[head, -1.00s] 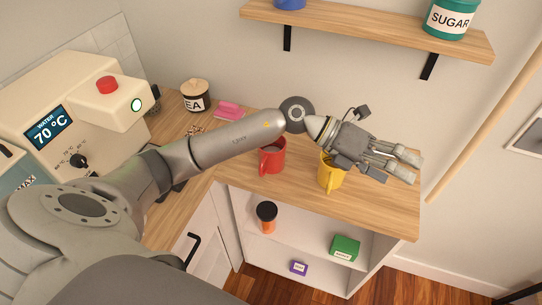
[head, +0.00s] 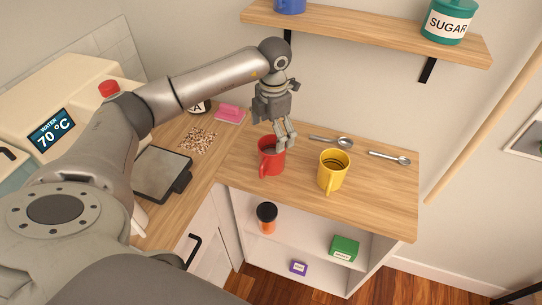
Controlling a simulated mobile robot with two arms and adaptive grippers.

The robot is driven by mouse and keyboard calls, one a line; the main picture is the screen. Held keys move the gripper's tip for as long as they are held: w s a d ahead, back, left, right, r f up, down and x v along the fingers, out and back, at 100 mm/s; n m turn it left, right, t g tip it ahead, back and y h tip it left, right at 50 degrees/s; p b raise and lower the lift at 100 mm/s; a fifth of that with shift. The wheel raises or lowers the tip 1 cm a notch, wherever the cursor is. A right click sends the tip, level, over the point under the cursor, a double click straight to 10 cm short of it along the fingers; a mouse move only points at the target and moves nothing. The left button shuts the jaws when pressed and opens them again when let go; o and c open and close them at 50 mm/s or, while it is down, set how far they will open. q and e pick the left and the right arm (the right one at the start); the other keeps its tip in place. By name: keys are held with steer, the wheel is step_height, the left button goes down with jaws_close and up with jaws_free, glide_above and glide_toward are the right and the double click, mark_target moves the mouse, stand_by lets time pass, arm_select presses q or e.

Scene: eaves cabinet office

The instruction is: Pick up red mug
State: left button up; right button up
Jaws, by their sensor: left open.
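The red mug (head: 270,162) stands upright on the wooden counter, its handle toward the front. My left gripper (head: 285,137) points down over the mug's right rim, with its fingertips at or just above the opening. The gripper is open and holds nothing. The fingers cover part of the mug's rim, and I cannot tell if they touch it. My right gripper is not in view.
A yellow mug (head: 333,172) stands right of the red mug. Two spoons (head: 338,142) (head: 392,158) lie behind it. A scale (head: 160,174), scattered beans (head: 199,140) and a pink item (head: 230,113) are at left. A shelf (head: 370,32) hangs above.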

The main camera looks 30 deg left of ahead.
mark_target(271, 150)
arm_select(q)
steer(key=shift+f, duration=0.8)
steer(key=shift+s+f+p, duration=0.25)
steer(key=shift+f+p, duration=0.35)
steer(key=shift+p, duration=0.15)
steer(key=f, duration=0.1)
steer(key=f+p, duration=0.1)
steer(key=f, duration=0.1)
steer(key=shift+s+d+f+p, duration=0.1)
steer(key=shift+s+p, duration=0.1)
steer(key=shift+p, duration=0.1)
steer(key=shift+f, duration=0.45)
steer(key=shift+w, duration=0.15)
steer(key=c, duration=1.4)
